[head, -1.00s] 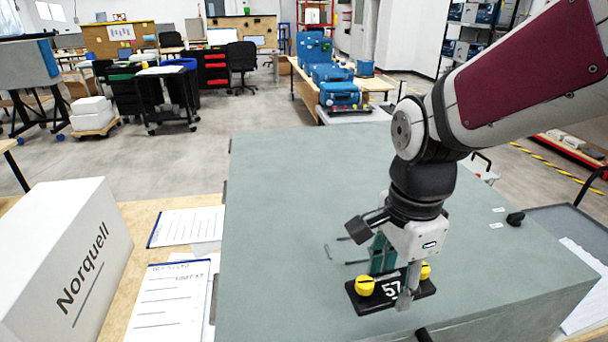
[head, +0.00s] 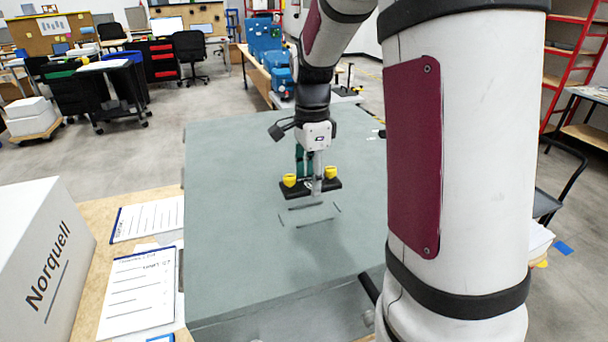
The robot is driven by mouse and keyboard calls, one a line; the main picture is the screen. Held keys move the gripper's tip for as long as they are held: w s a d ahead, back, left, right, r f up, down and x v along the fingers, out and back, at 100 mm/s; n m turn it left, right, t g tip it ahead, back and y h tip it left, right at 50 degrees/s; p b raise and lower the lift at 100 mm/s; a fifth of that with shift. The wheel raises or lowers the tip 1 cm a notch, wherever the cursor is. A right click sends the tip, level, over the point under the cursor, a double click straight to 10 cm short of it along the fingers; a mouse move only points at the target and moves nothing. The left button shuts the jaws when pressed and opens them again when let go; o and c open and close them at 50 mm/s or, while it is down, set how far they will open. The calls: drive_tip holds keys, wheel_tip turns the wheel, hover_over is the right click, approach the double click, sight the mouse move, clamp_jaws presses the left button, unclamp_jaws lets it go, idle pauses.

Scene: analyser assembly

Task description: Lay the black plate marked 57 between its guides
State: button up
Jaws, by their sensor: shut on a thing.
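The black plate (head: 297,193) has a yellow knob (head: 289,180) near its left end and another yellow knob (head: 330,172) near its right end. My gripper (head: 311,183) is shut on the plate at its middle, between the knobs. A finger covers most of the marking there. Thin dark guide lines (head: 312,222) mark a small outline on the grey-green top (head: 240,250). In the picture the plate appears just above this outline, not covering it. I cannot tell the exact height of the plate over the top.
A white Norquell box (head: 45,255) stands at the left, beside printed sheets (head: 138,295) on a wooden table (head: 160,200). The grey-green top around the guides is clear. Blue cases (head: 265,42) stand on a bench farther back.

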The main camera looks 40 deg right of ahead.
drive_tip(key=b, duration=0.2)
hover_over(310, 214)
drive_tip(key=shift+f, duration=2.4)
drive_tip(key=shift+f+b, duration=0.3)
drive_tip(key=shift+f, duration=1.1)
drive_tip(key=o, duration=1.4)
drive_tip(key=shift+o, duration=0.2)
drive_tip(key=shift+r+p, duration=1.5)
drive_tip(key=shift+r, duration=2)
